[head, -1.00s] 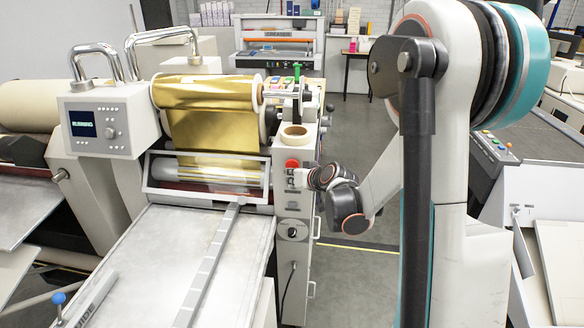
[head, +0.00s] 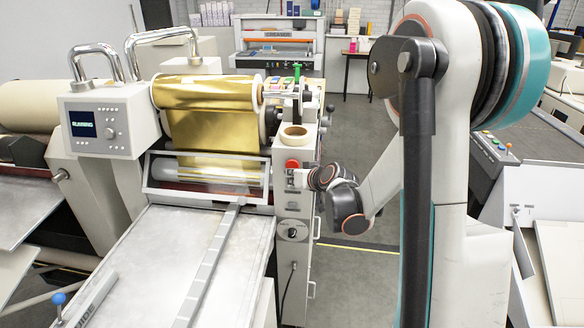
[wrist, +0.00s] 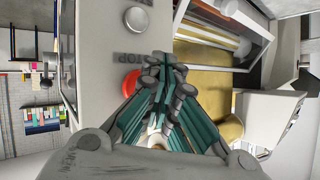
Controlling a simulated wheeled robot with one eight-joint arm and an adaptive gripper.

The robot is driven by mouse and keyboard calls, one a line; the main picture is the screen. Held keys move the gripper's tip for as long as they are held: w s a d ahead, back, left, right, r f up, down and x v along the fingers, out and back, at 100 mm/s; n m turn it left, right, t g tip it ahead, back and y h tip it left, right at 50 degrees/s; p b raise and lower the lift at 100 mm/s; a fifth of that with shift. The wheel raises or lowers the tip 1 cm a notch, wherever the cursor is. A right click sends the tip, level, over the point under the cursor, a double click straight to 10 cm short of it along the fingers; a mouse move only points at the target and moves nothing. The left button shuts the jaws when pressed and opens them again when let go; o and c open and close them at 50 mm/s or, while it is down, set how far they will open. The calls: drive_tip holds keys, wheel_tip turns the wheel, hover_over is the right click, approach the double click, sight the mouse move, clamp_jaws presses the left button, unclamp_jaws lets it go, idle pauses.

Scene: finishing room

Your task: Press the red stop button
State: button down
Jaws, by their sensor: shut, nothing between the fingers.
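The red stop button (head: 292,163) is on the front of the machine's light grey side post, below a roll of tape. In the wrist view the round red button (wrist: 130,81) lies just left of my fingertips, partly hidden behind them, beside a "STOP" label. My gripper (wrist: 163,62) is shut and empty, its fingers pointing toward the panel. I cannot tell whether the fingertips touch the panel.
A grey round button (wrist: 137,18) sits on the same panel. A black rotary knob (head: 292,230) is lower on the post. The gold foil roll (head: 210,95) and metal feed table (head: 160,260) are to the left. The display (head: 83,124) is lit.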

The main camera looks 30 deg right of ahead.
drive_tip(key=shift+w+d, duration=0.15)
drive_tip(key=shift+w, duration=0.05)
drive_tip(key=shift+w+d, duration=0.1)
drive_tip(key=shift+w, duration=0.05)
idle(0.3)
drive_tip(key=shift+w+d+b, duration=0.25)
drive_tip(key=shift+w+b, duration=0.1)
idle(0.8)
drive_tip(key=shift+s+a, duration=0.1)
drive_tip(key=shift+s, duration=0.05)
drive_tip(key=shift+s+a, duration=0.4)
drive_tip(key=shift+s, duration=0.15)
idle(0.3)
drive_tip(key=s+a, duration=0.2)
drive_tip(key=s+b, duration=0.1)
drive_tip(key=s, duration=0.1)
drive_tip(key=shift+s+a, duration=0.1)
drive_tip(key=shift+a, duration=0.3)
idle(0.6)
